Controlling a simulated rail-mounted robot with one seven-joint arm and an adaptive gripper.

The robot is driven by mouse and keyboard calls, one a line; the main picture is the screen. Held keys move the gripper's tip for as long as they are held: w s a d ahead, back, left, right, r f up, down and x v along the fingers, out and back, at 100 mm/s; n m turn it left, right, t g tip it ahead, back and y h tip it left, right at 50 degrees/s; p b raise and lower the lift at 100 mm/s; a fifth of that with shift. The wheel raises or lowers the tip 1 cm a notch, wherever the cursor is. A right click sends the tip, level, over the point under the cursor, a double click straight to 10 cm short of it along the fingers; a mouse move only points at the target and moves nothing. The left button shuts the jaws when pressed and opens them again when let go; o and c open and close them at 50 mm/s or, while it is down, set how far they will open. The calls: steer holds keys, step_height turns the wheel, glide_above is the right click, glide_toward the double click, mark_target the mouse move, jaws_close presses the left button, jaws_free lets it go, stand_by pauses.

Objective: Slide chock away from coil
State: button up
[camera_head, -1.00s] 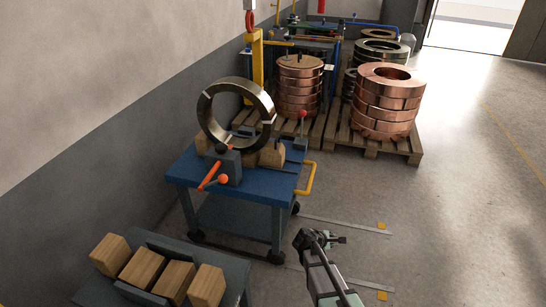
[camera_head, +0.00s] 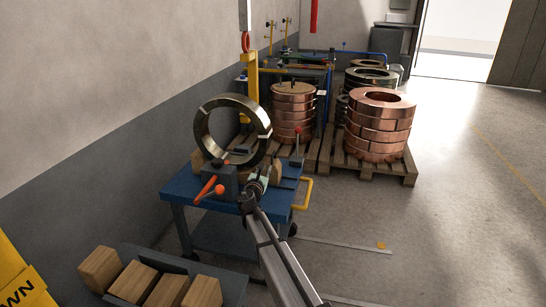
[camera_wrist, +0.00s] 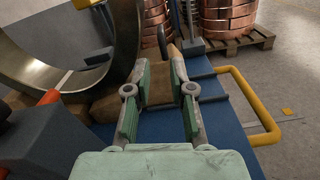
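A large metal coil ring (camera_head: 205,140) stands upright on the blue cart (camera_head: 182,190); part of it also shows at the left of the wrist view (camera_wrist: 124,45). A wooden chock (camera_wrist: 158,88) lies on the cart at the right side of the coil. My gripper (camera_wrist: 160,72) reaches over the cart from the front right. Its green fingers are spread, one on each side of the chock's visible part. Whether they touch the wood is unclear. In the head view my gripper (camera_head: 264,174) partly hides the wood.
A dark clamp block with an orange handle (camera_head: 206,188) sits at the cart's front, close left of my gripper. A yellow handle (camera_head: 304,194) sticks out right. Copper coils (camera_head: 375,140) stand on pallets behind. Wooden blocks (camera_head: 166,290) lie front left. Floor to the right is clear.

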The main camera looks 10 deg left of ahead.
mark_target(272, 157)
steer(key=w, duration=0.4)
steer(key=w+d, duration=0.1)
steer(key=w, duration=0.4)
steer(key=w+d+b, duration=0.1)
steer(key=w, duration=0.3)
steer(key=shift+w, duration=0.2)
jaws_close()
